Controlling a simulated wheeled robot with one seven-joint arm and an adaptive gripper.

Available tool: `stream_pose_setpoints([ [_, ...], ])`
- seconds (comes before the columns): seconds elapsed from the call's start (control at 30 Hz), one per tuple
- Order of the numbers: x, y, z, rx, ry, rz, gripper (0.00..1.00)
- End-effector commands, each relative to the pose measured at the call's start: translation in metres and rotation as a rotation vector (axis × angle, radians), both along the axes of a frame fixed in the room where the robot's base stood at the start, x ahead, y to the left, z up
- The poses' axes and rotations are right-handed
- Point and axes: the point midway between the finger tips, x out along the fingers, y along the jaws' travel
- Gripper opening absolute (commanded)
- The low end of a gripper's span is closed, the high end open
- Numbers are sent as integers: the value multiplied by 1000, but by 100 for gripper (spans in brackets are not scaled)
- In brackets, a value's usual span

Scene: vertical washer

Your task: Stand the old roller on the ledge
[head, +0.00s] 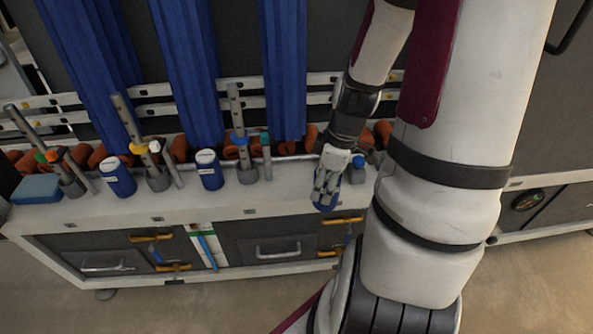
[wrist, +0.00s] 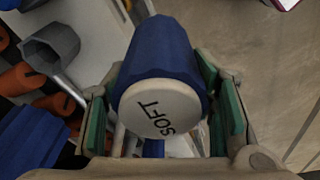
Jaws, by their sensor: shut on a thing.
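My gripper (head: 327,188) is shut on a blue roller (head: 326,205) at the front edge of the white ledge (head: 255,202). In the wrist view this roller (wrist: 164,62) is a thick blue cylinder with a pale end cap reading "SOFT", between the green finger pads of my gripper (wrist: 165,108). It looks held above or just beyond the ledge edge; its contact with the ledge is hidden. Two similar blue cylinders with white caps, one at left (head: 119,178) and one nearer the middle (head: 209,170), stand upright on the ledge. Whether the held one is the old roller cannot be told.
A blue sponge-like block (head: 36,189) lies at the ledge's left end. Several grey posts in sockets, one with a yellow collar (head: 239,139), rise from the ledge. Orange rollers and hanging blue strips (head: 187,70) are behind. Bare ledge shows left of my gripper.

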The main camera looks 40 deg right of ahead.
Motion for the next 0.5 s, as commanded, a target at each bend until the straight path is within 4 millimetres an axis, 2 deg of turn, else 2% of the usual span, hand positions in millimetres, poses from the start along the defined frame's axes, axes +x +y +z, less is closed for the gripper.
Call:
stream_pose_setpoints([
  [0.3,75,-17,-9,-3,-3,5,18],
  [0.5,117,-28,-13,-2,-1,4,18],
])
